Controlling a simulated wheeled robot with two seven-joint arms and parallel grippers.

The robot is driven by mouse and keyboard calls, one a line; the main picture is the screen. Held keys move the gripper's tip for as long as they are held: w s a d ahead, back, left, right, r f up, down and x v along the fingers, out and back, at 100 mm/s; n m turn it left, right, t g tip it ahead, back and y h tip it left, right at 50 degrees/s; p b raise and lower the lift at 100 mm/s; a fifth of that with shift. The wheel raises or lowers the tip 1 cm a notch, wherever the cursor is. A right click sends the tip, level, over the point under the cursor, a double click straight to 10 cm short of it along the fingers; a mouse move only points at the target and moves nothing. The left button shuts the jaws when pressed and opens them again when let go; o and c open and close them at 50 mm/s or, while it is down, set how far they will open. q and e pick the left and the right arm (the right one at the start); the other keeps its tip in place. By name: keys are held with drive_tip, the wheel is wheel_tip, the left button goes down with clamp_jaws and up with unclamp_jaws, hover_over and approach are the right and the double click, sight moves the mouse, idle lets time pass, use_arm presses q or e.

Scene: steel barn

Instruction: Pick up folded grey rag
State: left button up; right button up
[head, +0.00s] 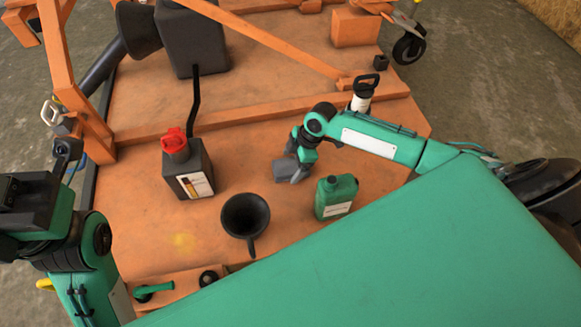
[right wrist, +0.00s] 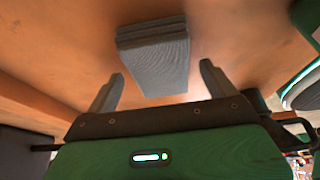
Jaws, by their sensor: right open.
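The folded grey rag (right wrist: 152,50) lies on the orange surface as a thick layered block, just ahead of my right gripper (right wrist: 162,72). In the right wrist view the two fingers are apart with the rag's near end between or just beyond them; contact does not show. In the head view the rag (head: 286,168) is a small grey block by the right gripper (head: 301,160), partly hidden by it. My left arm stands at the left edge of the head view; its dark end (head: 66,150) is too unclear to read the jaws.
A black funnel (head: 245,217) and a green jug (head: 336,197) stand close to the rag. A dark can with a red cap (head: 187,168) is to the left. A black-and-white bottle (head: 362,95) stands behind my right arm. An orange beam (head: 260,114) crosses behind.

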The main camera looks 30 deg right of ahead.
drive_tip(key=shift+f+p, duration=0.25)
drive_tip(key=shift+p, duration=0.1)
idle(0.4)
drive_tip(key=c, duration=1.1)
